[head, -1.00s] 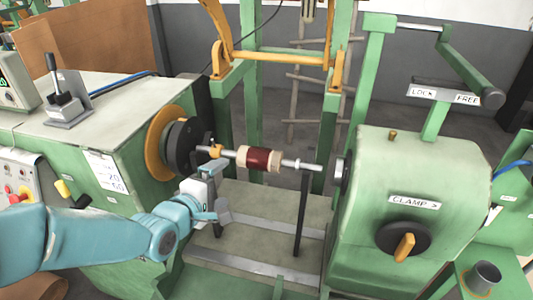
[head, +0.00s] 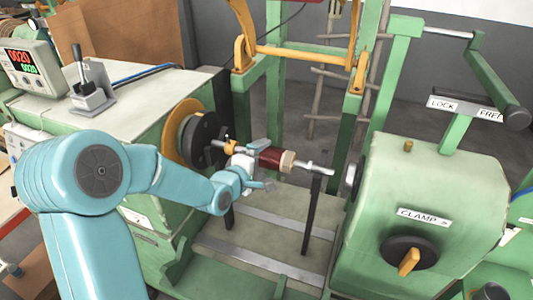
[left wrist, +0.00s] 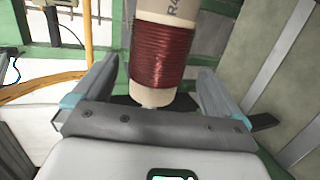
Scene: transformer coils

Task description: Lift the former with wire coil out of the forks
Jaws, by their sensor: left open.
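The former with wire coil (head: 276,157) has a dark red winding and cream ends. It sits on a metal shaft that lies level across two dark upright forks, the right one (head: 313,215) clear and the left one (head: 229,217) partly behind my arm. My left gripper (head: 250,163) is open at the former's left end and hides that end in the head view. In the left wrist view the wound former (left wrist: 160,55) lies between the two spread fingers (left wrist: 155,75), with visible gaps on both sides. My right gripper is not in view.
The green clamp housing (head: 425,190) stands to the right, with its round face near the shaft's end. The dark chuck with a yellow ring (head: 187,125) is at the left. A yellow frame (head: 305,52) stands behind. The floor plate (head: 270,225) below is clear.

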